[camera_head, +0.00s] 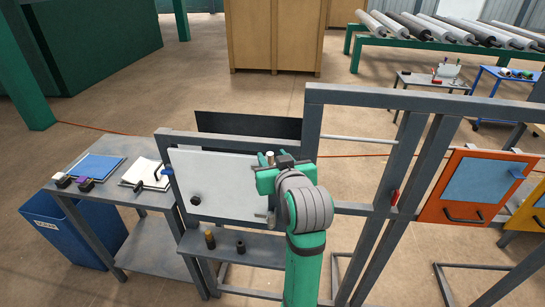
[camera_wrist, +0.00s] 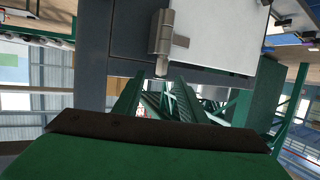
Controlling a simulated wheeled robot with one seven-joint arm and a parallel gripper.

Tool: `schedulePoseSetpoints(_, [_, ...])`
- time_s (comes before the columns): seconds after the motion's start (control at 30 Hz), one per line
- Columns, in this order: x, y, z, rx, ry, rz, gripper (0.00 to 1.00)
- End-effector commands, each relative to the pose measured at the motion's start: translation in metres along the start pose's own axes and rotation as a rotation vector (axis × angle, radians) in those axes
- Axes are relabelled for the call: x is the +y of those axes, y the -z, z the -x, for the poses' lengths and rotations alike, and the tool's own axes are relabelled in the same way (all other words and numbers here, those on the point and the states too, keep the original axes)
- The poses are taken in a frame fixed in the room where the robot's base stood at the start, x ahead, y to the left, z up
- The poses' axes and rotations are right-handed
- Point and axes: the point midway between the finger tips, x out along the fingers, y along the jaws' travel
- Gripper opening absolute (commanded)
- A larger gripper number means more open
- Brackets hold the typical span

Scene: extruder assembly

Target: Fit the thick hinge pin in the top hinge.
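A pale cylinder (camera_head: 270,157) stands upright by the upper right corner of the white door panel (camera_head: 215,186). I cannot tell whether it is the thick hinge pin or part of the top hinge. My gripper (camera_head: 274,163) is right at this cylinder, its fingers partly hidden by my wrist. Whether they are closed on it does not show. A lower hinge (camera_head: 262,215) shows at the panel's lower right edge. The wrist view shows a metal hinge barrel (camera_wrist: 162,32) with a narrower stub below it, beside the white panel (camera_wrist: 215,35).
A brass-topped piece (camera_head: 210,240) and a dark piece (camera_head: 240,247) stand on the grey shelf (camera_head: 265,250) below the panel. A grey table (camera_head: 140,195) is at left, with a blue bin (camera_head: 70,230) beside it. Grey frame posts (camera_head: 410,180) rise to the right of my arm.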

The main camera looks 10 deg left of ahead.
Motion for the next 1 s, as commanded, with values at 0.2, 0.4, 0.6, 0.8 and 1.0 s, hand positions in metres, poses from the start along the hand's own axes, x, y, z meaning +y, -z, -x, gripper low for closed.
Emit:
schedulePoseSetpoints(0.2, [0.0, 0.001, 0.041, 0.003, -0.002, 0.002, 0.38])
schedulePoseSetpoints(0.4, [0.001, 0.0, 0.075, 0.001, -0.002, 0.001, 0.38])
schedulePoseSetpoints(0.6, [0.0, 0.0, 0.093, 0.001, -0.001, 0.0, 0.38])
schedulePoseSetpoints(0.8, [0.0, -0.001, 0.096, -0.002, -0.001, 0.0, 0.38])
schedulePoseSetpoints(1.0, [0.0, -0.003, 0.094, -0.001, -0.001, -0.004, 0.38])
